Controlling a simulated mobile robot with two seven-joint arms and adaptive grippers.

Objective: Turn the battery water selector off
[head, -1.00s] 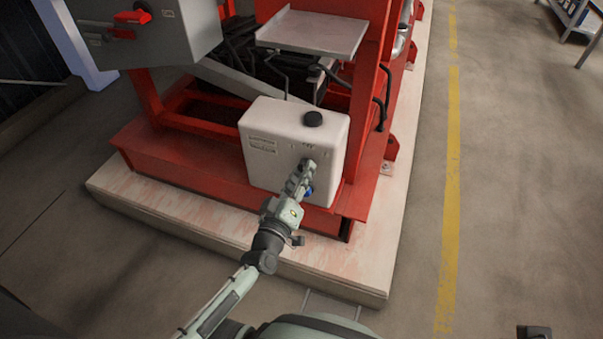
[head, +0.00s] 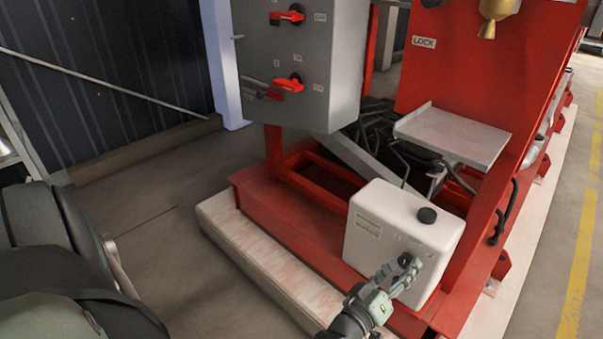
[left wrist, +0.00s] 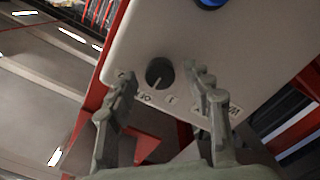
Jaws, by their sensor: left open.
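In the left wrist view, a dark round selector knob (left wrist: 160,72) with a pale pointer line is on the tank's white face (left wrist: 225,50). Small labels lie below it; one looks like OFF. My left gripper (left wrist: 161,76) is open, with one finger on each side of the knob; I cannot tell whether they touch it. In the head view my left gripper (head: 408,263) is at the tank's front, hiding the knob. My right gripper is out of view.
A grey cabinet (head: 335,60) with red handles (head: 287,15) is above and left of the tank. A metal shelf (head: 453,137) juts out above it. A blue part (left wrist: 211,3) is at the wrist view's top edge. The floor at left (head: 160,190) is clear.

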